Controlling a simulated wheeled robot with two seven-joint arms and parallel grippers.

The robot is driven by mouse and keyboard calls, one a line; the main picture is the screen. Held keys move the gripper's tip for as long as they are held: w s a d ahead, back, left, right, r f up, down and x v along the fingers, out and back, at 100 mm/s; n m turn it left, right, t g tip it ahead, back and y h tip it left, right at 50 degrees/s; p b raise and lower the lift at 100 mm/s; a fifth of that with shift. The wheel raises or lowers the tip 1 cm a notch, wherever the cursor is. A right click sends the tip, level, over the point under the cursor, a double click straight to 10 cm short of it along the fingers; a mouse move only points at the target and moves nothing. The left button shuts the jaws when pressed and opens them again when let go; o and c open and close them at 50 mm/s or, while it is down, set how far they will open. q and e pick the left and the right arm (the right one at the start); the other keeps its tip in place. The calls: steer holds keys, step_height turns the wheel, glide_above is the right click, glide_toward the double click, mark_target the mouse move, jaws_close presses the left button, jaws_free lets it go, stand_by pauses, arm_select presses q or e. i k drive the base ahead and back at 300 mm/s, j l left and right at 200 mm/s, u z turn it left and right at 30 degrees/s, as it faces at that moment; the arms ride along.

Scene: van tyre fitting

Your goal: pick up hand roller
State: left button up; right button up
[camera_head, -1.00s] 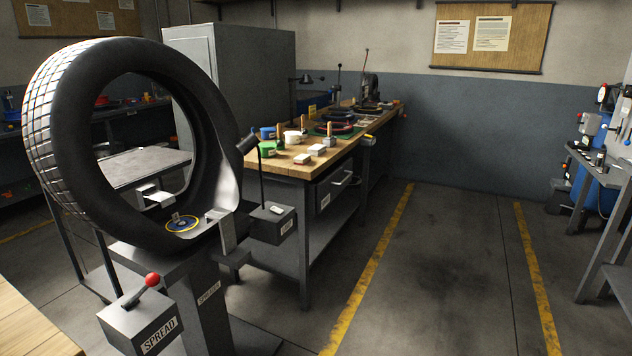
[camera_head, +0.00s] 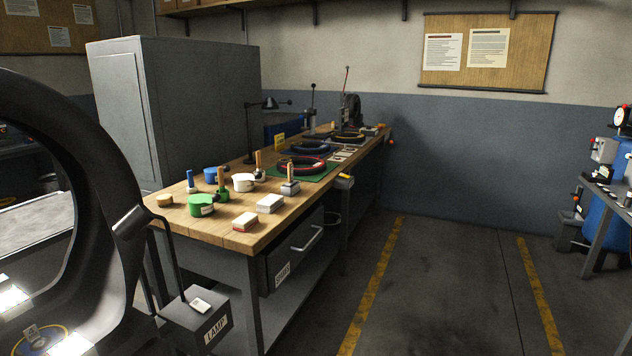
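Several small tools with upright handles stand on the wooden workbench (camera_head: 180,232). One has a wooden handle and a grey block-like foot (camera_head: 290,187). Another has a wooden handle with a dark foot (camera_head: 259,172). A third wooden-handled tool (camera_head: 222,183) stands behind the green tin, and a blue-handled tool (camera_head: 190,181) stands at the left. They are too small for me to tell which is the hand roller. Neither of my grippers is in view.
Green (camera_head: 201,206), blue and white tins and small boxes (camera_head: 270,203) share the bench's near end. The tyre (camera_head: 110,190) and a lamp box (camera_head: 200,318) stand at left, close to the bench. The floor between the yellow lines (camera_head: 450,280) is clear.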

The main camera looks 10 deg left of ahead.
mark_target(291, 182)
steer(key=i+u, duration=0.25)
steer(key=i, duration=0.25)
steer(key=i+l+u, duration=0.2)
steer(key=i, duration=0.25)
steer(key=i+l+u, duration=0.25)
steer(key=i, duration=0.25)
